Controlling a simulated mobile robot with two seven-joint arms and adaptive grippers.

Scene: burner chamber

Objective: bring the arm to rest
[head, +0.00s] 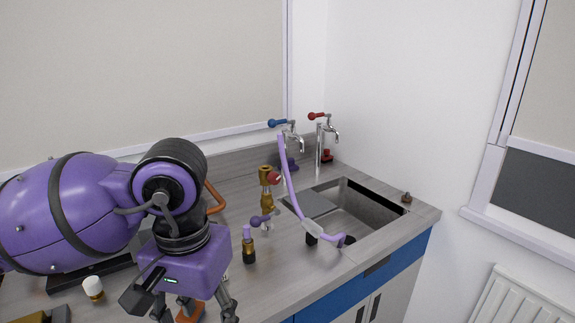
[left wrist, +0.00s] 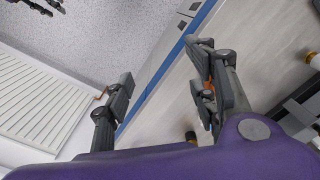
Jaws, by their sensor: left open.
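My left arm, purple and black, comes in from the left in the head view and bends down over the counter (head: 330,258). My left gripper (head: 197,312) points down near the front of the counter, its fingertips partly cut off by the lower edge. In the left wrist view the left gripper (left wrist: 163,72) has its two dark fingers well apart, with nothing held between them. A small orange thing (left wrist: 208,88) shows behind one finger; I cannot tell what it belongs to. Dark finger-like parts at the top left of that view look like my right gripper (left wrist: 42,6).
A sink (head: 365,212) with blue-handled (head: 279,123) and red-handled (head: 318,116) taps is at the right. A brass valve (head: 267,190), a purple hose (head: 289,180) and a small brass-and-purple fitting (head: 248,246) stand right of the gripper. A white-capped piece (head: 93,289) lies left.

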